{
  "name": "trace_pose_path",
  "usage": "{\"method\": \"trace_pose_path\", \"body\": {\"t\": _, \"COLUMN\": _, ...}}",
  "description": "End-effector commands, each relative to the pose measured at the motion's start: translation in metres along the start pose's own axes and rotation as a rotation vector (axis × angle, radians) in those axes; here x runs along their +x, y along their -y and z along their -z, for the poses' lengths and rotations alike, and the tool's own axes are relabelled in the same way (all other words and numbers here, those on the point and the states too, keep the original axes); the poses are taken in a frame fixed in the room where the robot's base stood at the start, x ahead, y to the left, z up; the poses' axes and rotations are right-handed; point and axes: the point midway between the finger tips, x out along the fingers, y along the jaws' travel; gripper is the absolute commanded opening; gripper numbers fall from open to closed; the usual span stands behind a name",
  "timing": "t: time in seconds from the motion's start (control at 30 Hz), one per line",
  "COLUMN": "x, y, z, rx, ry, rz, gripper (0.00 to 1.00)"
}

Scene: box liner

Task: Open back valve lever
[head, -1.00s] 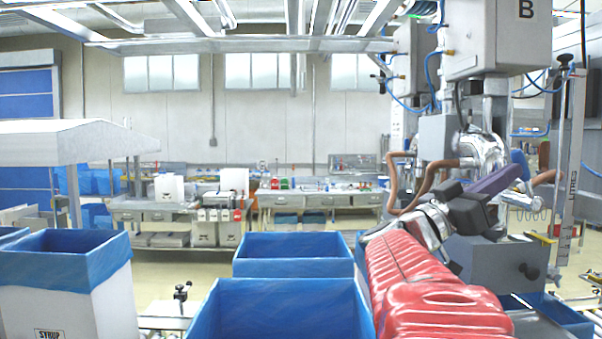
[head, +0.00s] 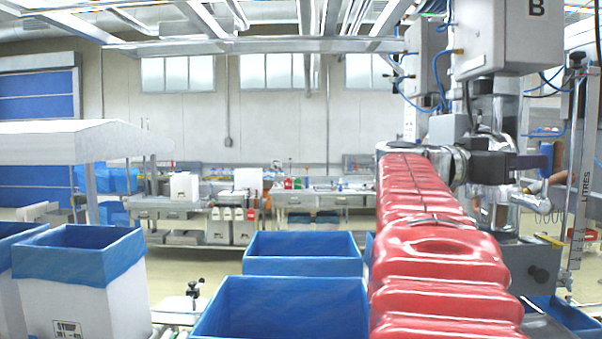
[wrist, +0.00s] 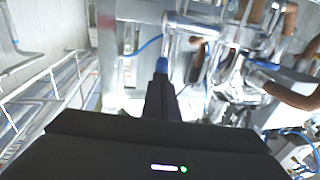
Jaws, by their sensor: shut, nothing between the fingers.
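My gripper (head: 546,160) reaches to the right past the filler in the head view, with its dark purple fingers level. In the wrist view my gripper (wrist: 162,80) is shut and empty, its fingers pointing up the picture. A blue-gripped metal rod (wrist: 163,64), which looks like a valve lever, lines up with the fingertips there. I cannot tell whether they touch, or whether it is the back valve's.
The filler's grey box marked B (head: 500,45) hangs above my gripper. Brown hoses (wrist: 290,90) and metal pipes crowd the right of the wrist view. A clear LITRES gauge (head: 580,190) stands at right. Blue-lined boxes (head: 285,300) stand left of my arm.

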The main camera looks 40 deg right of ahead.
Motion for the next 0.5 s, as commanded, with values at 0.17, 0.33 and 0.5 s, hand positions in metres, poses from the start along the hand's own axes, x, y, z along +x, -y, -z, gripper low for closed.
{"method": "trace_pose_path", "body": {"t": 0.17, "x": 0.0058, "y": -0.0018, "z": 0.0016, "rx": -0.003, "ry": -0.003, "rz": -0.003, "gripper": 0.0}}
{"method": "trace_pose_path", "body": {"t": 0.33, "x": 0.0087, "y": -0.0027, "z": 0.0029, "rx": -0.004, "ry": -0.004, "rz": -0.004, "gripper": 0.0}}
{"method": "trace_pose_path", "body": {"t": 0.5, "x": 0.0104, "y": -0.0037, "z": 0.0031, "rx": -0.004, "ry": -0.005, "rz": -0.006, "gripper": 0.0}}
